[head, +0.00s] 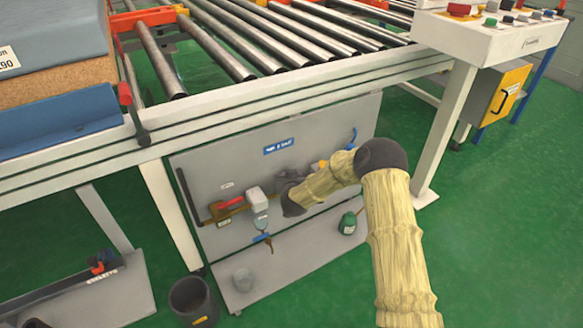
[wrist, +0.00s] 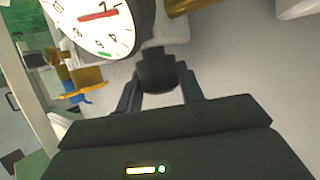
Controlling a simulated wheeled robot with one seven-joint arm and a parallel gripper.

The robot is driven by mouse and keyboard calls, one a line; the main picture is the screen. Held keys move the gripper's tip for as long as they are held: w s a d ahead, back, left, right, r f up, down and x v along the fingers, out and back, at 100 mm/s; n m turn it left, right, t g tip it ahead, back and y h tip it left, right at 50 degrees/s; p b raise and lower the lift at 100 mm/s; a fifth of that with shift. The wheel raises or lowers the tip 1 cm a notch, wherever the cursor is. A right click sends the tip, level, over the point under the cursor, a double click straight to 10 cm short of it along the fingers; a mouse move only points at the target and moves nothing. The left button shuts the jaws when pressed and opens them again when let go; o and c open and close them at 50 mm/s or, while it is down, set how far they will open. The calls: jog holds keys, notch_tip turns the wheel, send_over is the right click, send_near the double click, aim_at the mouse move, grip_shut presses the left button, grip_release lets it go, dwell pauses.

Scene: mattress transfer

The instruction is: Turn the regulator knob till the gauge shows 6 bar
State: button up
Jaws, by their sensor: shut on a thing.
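My gripper (wrist: 158,92) is shut on the dark regulator knob (wrist: 157,72), with one finger on each side of it in the wrist view. The white gauge (wrist: 95,25) is at the upper left of that view, partly cut off by the frame's edge. Its red needle and a green mark near the rim show, but the dial is tilted and I cannot read the value surely. In the head view my gripper (head: 290,190) is at the grey panel (head: 215,165), and my arm and gripper hide the knob and the gauge face.
Left of my gripper on the panel are a red-handled valve (head: 230,202) and a white filter unit (head: 256,198). A blue-handled drain (head: 262,238) hangs below. A green bottle (head: 347,223) stands on the right. The roller conveyor frame (head: 270,95) runs above. A dark bucket (head: 193,300) stands at the front.

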jog(key=m+h+p, duration=0.2)
jog(key=h+p, duration=0.1)
jog(key=shift+a+r+m, duration=0.15)
jog(key=shift+r+m, duration=0.15)
jog(key=shift+f+m+g+h+p, duration=0.15)
jog(key=shift+m+g+h+p, duration=0.1)
jog(key=shift+m+h+p, duration=0.45)
jog(key=shift+f+m+g+h+p, duration=0.1)
jog(key=shift+m+g+h+p, duration=0.2)
jog(key=shift+m+h, duration=0.6)
jog(key=shift+h, duration=0.3)
jog(key=o, duration=0.7)
jog(key=shift+f, duration=0.1)
jog(key=p+v, duration=0.2)
jog(key=v, duration=0.6)
jog(key=p+v, duration=0.3)
jog(key=v, duration=0.6)
jog(key=shift+s, duration=0.15)
